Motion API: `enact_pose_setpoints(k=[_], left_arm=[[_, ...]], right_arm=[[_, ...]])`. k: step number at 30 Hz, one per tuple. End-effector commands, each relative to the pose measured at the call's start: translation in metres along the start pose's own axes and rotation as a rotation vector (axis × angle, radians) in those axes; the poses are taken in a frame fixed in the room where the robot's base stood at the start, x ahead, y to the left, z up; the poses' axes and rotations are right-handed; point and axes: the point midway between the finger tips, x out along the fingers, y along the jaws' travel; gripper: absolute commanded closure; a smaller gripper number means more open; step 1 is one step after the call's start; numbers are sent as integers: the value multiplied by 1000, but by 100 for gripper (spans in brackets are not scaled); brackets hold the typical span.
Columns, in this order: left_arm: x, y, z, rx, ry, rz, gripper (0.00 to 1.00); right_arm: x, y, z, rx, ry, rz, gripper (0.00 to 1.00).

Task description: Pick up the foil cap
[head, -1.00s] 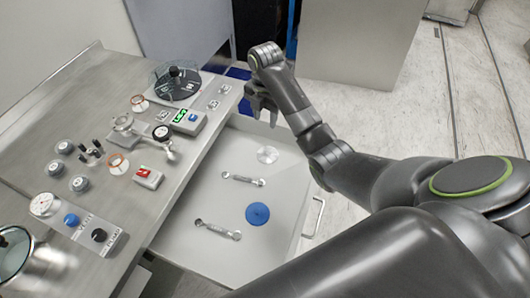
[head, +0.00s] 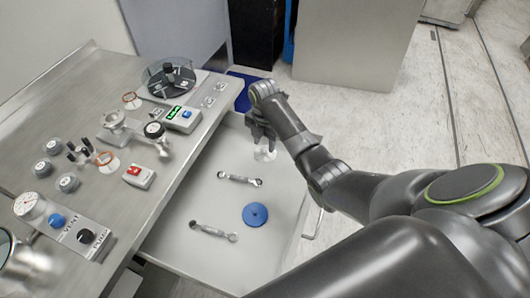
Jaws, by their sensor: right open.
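The foil cap (head: 264,154) is a small silvery disc at the far end of the open drawer (head: 222,251). It is partly hidden by my right gripper (head: 262,136). My right gripper points down over the cap with its jaws open. I cannot tell whether the fingers touch the cap. My left gripper is not in view.
Two wrenches, the far one (head: 240,179) and the near one (head: 214,231), and a blue disc (head: 255,215) lie in the drawer. The steel bench (head: 160,210) on the left holds gauges, knobs, a red switch box (head: 139,176) and a round chamber (head: 171,79).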

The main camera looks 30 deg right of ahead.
Motion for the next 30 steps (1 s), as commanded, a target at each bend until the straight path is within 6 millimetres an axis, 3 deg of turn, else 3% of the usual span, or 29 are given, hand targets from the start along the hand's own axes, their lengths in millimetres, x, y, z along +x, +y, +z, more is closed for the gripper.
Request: enact_pose_setpoints(k=[6, 14, 24, 30], left_arm=[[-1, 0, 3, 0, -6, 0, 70], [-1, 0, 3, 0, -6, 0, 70], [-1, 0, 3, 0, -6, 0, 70], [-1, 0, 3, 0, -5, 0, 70]], right_arm=[[28, -1, 1, -1, 0, -1, 59], [31, -1, 1, -1, -1, 1, 59], [31, -1, 1, -1, -1, 0, 100], [31, -1, 1, -1, -1, 1, 100]])
